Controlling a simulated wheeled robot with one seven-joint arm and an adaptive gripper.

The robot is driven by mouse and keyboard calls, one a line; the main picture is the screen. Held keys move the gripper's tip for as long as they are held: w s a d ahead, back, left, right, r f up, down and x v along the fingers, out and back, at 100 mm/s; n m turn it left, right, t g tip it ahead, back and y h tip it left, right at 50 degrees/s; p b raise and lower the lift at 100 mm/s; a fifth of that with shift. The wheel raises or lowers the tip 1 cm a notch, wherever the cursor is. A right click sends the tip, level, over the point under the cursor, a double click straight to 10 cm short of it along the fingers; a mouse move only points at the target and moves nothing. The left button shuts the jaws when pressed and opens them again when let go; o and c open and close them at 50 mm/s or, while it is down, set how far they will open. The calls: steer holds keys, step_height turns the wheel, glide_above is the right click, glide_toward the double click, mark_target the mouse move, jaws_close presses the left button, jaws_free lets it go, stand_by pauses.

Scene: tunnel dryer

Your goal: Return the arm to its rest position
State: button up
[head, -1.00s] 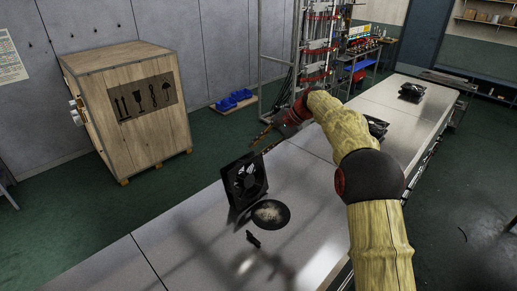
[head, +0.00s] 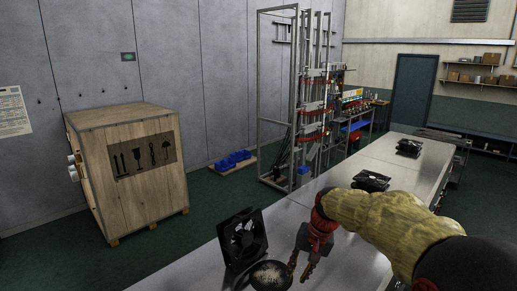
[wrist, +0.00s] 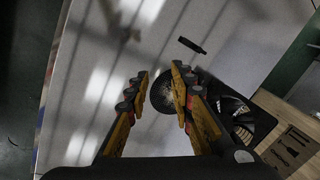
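My gripper (head: 300,270) points down above the steel table (head: 195,270), with the yellow-sleeved arm reaching in from the right. In the wrist view its two yellow-and-black fingers (wrist: 160,76) stand apart, with nothing seen held between them. A round black dish (head: 271,275) with pale material in it lies beside the gripper in the head view. It also shows between and beyond the fingers in the wrist view (wrist: 161,94).
A black fan unit (head: 242,238) stands upright beside the dish. A small dark piece (wrist: 192,45) lies on the table. Two more dark units, one nearer (head: 371,181) and one farther (head: 409,148), sit farther along. A wooden crate (head: 130,190) and metal rack (head: 300,100) stand behind.

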steer(key=s+d+f+n+t+h+b, duration=0.1)
steer(key=s+d+f+b, duration=0.1)
steer(key=s+f+b, duration=0.3)
steer(key=s+d+f+t+h+b, duration=0.1)
steer(key=s+d+f+t+b, duration=0.1)
steer(key=s+f+b, duration=0.4)
steer(key=s+d+f+n+t+b, duration=0.1)
steer(key=s+d+f+b, duration=0.2)
steer(key=s+b, duration=1)
steer(key=s+f, duration=0.3)
steer(key=s, duration=0.3)
steer(key=shift+d+f+n+t+h, duration=0.15)
steer(key=shift+n+t+h, duration=0.15)
steer(key=shift+h, duration=0.1)
steer(key=shift+d, duration=0.1)
